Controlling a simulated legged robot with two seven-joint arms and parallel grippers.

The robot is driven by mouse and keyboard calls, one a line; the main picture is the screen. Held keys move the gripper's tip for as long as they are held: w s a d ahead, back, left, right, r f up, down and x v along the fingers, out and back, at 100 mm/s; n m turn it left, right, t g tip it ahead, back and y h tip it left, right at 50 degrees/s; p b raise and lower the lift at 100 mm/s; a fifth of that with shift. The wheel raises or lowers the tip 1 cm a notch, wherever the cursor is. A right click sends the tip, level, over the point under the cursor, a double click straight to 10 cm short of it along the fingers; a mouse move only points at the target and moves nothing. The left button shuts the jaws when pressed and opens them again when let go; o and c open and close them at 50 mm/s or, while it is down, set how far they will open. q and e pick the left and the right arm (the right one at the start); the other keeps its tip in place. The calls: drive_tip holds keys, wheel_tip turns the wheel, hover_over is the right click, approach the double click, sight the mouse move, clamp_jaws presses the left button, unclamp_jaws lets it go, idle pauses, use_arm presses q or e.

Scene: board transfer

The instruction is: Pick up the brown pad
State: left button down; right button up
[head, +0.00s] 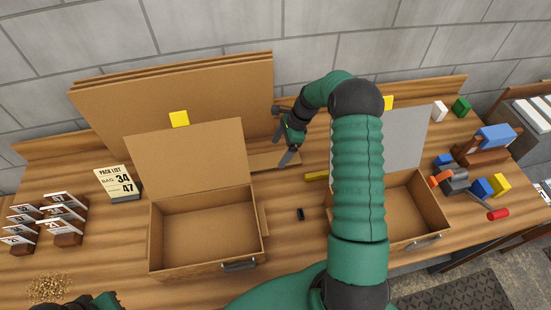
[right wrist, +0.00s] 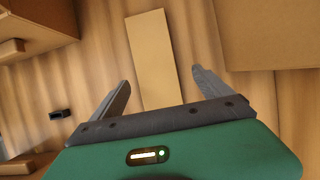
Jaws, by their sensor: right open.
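The brown pad (head: 270,161) is a flat tan rectangle lying on the wooden table, between the left box and the right arm. In the right wrist view the pad (right wrist: 150,50) lies lengthwise, its near end between the fingers. My right gripper (head: 284,136) is open and empty above the pad. Its two fingers also show in the right wrist view (right wrist: 160,78), one on each side of the pad, not closed on it. A dark and green part of my left arm (head: 95,302) shows at the bottom left edge; its fingers cannot be made out.
An open cardboard box (head: 205,272) stands left, another (head: 420,215) right, partly behind my arm. Large cardboard sheets (head: 95,110) lean behind. A pack list (head: 118,183) stands left.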

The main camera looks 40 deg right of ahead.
sight(274, 159)
drive_tip(key=a+f, duration=0.2)
drive_tip(key=shift+w+a, duration=0.15)
drive_tip(key=shift+a, duration=0.25)
drive_tip(key=shift+a+f, duration=0.15)
drive_tip(key=shift+f, duration=0.1)
drive_tip(key=shift+d+f, duration=0.1)
drive_tip(key=shift+d, duration=0.35)
drive_tip(key=shift+d+f, duration=0.2)
drive_tip(key=shift+d, duration=0.4)
drive_tip(key=c, duration=0.5)
drive_tip(key=shift+c, duration=1.1)
drive_tip(key=shift+a, duration=0.15)
drive_tip(key=shift+c, duration=1.2)
use_arm(q)
drive_tip(key=shift+a+r, duration=0.25)
drive_tip(key=shift+a, duration=0.6)
use_arm(e)
drive_tip(key=shift+a+r, duration=0.15)
drive_tip(key=shift+a, duration=0.2)
drive_tip(key=c, duration=0.5)
